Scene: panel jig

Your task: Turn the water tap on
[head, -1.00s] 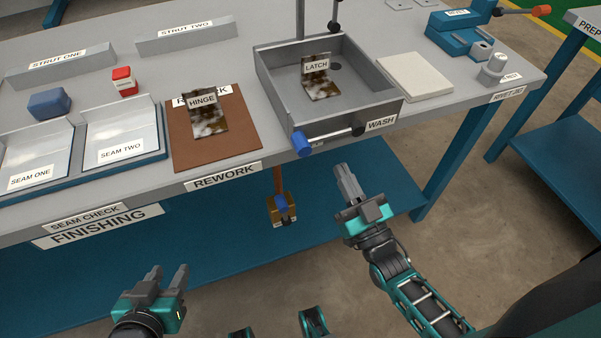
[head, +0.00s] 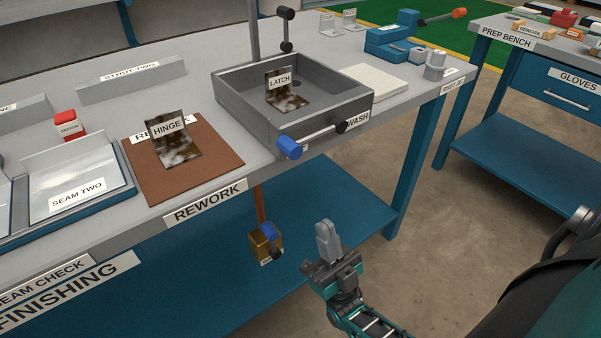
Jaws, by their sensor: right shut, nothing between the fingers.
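The grey wash basin (head: 228,98) sits on the bench with a rusty latch (head: 285,98) in it. A grey upright pipe (head: 253,30) and a black-ended lever (head: 286,30) rise at its back. A bar with a blue knob (head: 290,147) at its left end and a black right end runs along the basin's front. Below the bench edge, a brass valve body (head: 262,246) with a blue handle (head: 268,232) hangs under a copper pipe (head: 260,203). My right gripper (head: 326,240) is shut and empty, right of the brass valve and apart from it. My left gripper is out of view.
A rusty hinge (head: 172,138) lies on the brown rework mat (head: 220,160). A white pad (head: 372,82) and blue rivet tool (head: 395,38) are right of the basin. The blue lower shelf (head: 185,262) runs behind the valve. Floor is open at right.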

